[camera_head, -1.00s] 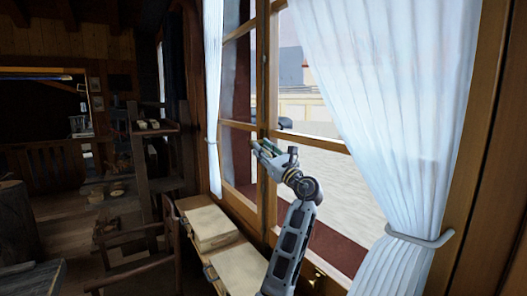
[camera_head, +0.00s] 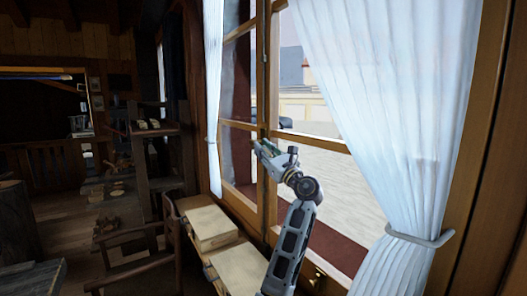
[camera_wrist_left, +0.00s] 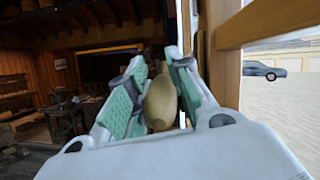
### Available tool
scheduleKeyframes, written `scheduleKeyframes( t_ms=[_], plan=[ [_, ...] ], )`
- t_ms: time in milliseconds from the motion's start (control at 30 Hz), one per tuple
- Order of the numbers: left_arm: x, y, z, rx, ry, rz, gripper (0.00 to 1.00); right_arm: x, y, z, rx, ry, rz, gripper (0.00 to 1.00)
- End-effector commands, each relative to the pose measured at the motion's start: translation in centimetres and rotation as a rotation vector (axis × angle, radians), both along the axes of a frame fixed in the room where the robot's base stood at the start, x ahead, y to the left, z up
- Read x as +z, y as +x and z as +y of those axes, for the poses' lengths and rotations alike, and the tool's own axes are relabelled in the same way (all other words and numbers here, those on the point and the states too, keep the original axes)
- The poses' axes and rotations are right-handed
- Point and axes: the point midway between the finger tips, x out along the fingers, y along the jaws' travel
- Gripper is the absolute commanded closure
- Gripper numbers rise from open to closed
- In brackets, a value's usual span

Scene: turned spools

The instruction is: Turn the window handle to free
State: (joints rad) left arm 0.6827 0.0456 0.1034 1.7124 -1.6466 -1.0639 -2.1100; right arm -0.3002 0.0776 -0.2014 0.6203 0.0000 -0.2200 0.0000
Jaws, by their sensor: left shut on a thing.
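The wood-framed window (camera_head: 262,100) stands at the middle of the head view. My left gripper (camera_head: 262,148) is at its central upright, around the middle crossbar's height. In the left wrist view a pale yellowish, egg-shaped window handle (camera_wrist_left: 160,103) sits between the two green-padded fingers of my left gripper (camera_wrist_left: 158,85). The gripper is shut on the handle. In the head view the gripper hides the handle, so I cannot tell its angle there. My right gripper is in neither view.
A white curtain (camera_head: 385,110) is tied back at the right, and another (camera_head: 213,90) hangs left of the window. Pale boxes (camera_head: 210,228) lie below the window. A wooden chair (camera_head: 135,250) and shelves (camera_head: 160,150) stand at the left.

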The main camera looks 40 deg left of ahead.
Motion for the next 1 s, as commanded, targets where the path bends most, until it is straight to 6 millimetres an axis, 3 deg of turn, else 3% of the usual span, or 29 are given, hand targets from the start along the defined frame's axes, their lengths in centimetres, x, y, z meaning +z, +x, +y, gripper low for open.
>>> scheduleKeyframes(
  t_ms=[533, 567, 700, 1000],
  plan=[
    [0.04, -0.02, -0.01, 0.001, 0.001, -0.001, 1.0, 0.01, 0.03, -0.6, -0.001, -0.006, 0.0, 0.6],
    [0.04, -0.02, -0.01, 0.001, 0.001, -0.001, 0.76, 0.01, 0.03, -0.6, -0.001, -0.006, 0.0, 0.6],
    [0.04, -0.01, -0.01, 0.0, 0.001, 0.0, 0.58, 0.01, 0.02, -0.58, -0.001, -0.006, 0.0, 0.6],
    [0.01, -0.01, -0.02, 0.0, 0.0, 0.0, 0.57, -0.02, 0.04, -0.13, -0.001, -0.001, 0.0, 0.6]
  ],
)
